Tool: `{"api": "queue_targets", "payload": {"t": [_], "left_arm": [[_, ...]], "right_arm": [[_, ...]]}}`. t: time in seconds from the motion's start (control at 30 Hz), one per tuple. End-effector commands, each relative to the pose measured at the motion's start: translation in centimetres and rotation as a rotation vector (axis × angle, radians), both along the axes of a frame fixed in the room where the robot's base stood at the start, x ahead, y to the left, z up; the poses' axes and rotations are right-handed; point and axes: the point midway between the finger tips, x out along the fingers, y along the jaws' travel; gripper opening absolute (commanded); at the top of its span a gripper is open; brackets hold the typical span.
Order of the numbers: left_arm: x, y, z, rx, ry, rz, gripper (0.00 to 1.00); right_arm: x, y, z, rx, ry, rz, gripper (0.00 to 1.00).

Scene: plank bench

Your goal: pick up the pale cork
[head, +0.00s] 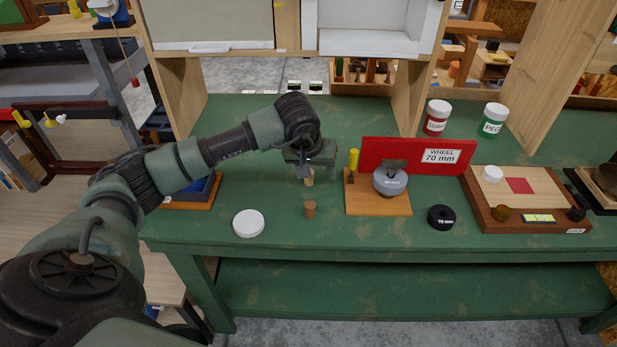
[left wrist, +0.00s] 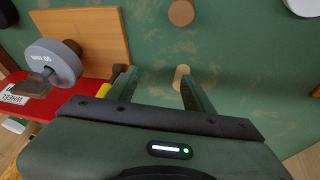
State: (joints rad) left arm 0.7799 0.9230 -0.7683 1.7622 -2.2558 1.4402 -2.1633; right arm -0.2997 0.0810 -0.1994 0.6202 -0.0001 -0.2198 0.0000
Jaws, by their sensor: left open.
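The pale cork (head: 309,179) stands on the green bench, directly below my left gripper (head: 303,163) in the head view, which partly covers its top. In the left wrist view the pale cork (left wrist: 180,73) shows between the finger lines, close to the right-hand fingertip. My left gripper (left wrist: 158,77) is open and empty, its jaws pointing down at the bench. Whether the fingers flank the cork or are still above it I cannot tell. A darker brown cork (head: 310,209) stands nearer the front edge and also shows in the left wrist view (left wrist: 181,13). My right gripper is not in view.
A wooden stand with a grey wheel (head: 390,181) and red sign (head: 419,143) is close on the right. A white round lid (head: 248,223) lies left of the brown cork. A black wheel (head: 441,217) lies farther right. A blue tray (head: 191,191) is behind my forearm.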

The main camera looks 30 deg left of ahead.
Motion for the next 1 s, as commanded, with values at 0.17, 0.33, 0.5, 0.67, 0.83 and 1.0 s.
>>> {"api": "queue_targets", "payload": {"t": [0.17, 0.33, 0.5, 0.67, 0.83, 1.0], "left_arm": [[0.2, 3.4, 0.2, 0.119, 0.025, 0.005, 0.52], [0.9, 3.8, -1.5, 0.120, 0.026, 0.005, 0.52], [2.0, 4.4, -3.1, 0.115, 0.028, 0.006, 0.52], [3.0, 4.8, -5.3, 0.114, 0.025, 0.004, 0.52], [3.3, 5.0, -6.1, 0.117, 0.023, 0.003, 0.52], [3.3, 4.9, -6.1, 0.116, 0.023, 0.003, 0.49]], "right_arm": [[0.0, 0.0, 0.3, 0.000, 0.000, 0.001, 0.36], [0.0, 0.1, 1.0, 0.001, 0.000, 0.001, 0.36], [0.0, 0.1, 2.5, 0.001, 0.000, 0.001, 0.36], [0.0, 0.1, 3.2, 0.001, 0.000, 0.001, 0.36], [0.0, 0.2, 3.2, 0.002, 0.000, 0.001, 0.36], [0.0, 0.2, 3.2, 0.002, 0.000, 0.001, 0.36]]}}
